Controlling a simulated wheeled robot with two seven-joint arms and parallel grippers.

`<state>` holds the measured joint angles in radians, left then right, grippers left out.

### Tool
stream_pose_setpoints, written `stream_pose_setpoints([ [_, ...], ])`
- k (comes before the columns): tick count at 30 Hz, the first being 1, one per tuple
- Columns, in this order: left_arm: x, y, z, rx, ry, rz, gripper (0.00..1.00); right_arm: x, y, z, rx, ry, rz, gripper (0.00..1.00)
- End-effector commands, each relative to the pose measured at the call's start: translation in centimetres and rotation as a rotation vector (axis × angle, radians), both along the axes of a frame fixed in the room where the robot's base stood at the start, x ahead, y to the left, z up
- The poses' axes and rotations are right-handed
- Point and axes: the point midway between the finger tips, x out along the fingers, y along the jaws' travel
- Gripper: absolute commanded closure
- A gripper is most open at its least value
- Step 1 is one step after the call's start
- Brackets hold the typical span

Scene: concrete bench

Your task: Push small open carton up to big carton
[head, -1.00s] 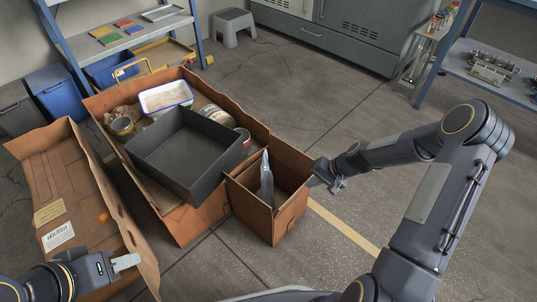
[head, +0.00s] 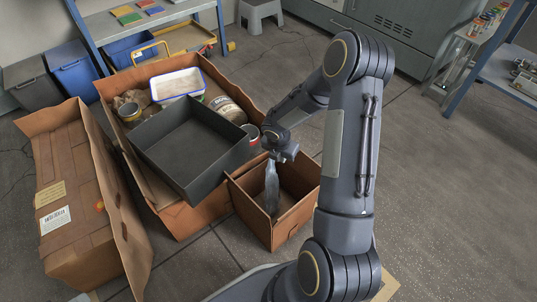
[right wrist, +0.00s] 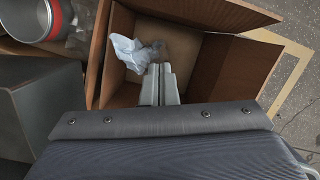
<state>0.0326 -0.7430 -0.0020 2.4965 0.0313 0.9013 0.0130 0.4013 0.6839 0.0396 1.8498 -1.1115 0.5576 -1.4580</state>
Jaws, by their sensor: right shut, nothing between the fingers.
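The small open carton (head: 282,232) is brown and stands upright against, or very close to, the near right side of the big carton (head: 183,222); I cannot tell if they touch. My right gripper (head: 287,157) is shut and empty, over the small carton's far part. In the right wrist view my shut fingers (right wrist: 160,83) show in front of the small carton's inside (right wrist: 185,50), with the plastic thing (right wrist: 130,50) beyond their tips. My left gripper is out of view.
A dark grey tray (head: 190,150) lies across the big carton, beside tins and a white tub (head: 177,85). Another brown carton (head: 75,215) stands at the left. Blue bins (head: 75,72) and shelving stand behind. The floor right of my right arm is clear.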

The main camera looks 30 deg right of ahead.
Motion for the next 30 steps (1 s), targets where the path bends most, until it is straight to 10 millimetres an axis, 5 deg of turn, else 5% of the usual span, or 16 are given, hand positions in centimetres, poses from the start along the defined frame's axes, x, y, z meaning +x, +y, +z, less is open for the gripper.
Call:
stream_pose_setpoints([
  [5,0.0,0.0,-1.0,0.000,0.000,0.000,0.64,0.1,-0.5,-1.7,-0.014,0.006,0.030,1.00],
  [18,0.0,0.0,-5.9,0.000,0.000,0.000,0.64,1.1,-2.4,-10.6,-0.010,0.005,0.025,1.00],
  [30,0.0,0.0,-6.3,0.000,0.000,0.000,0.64,3.0,-5.8,-9.6,-0.011,0.001,0.024,1.00],
])
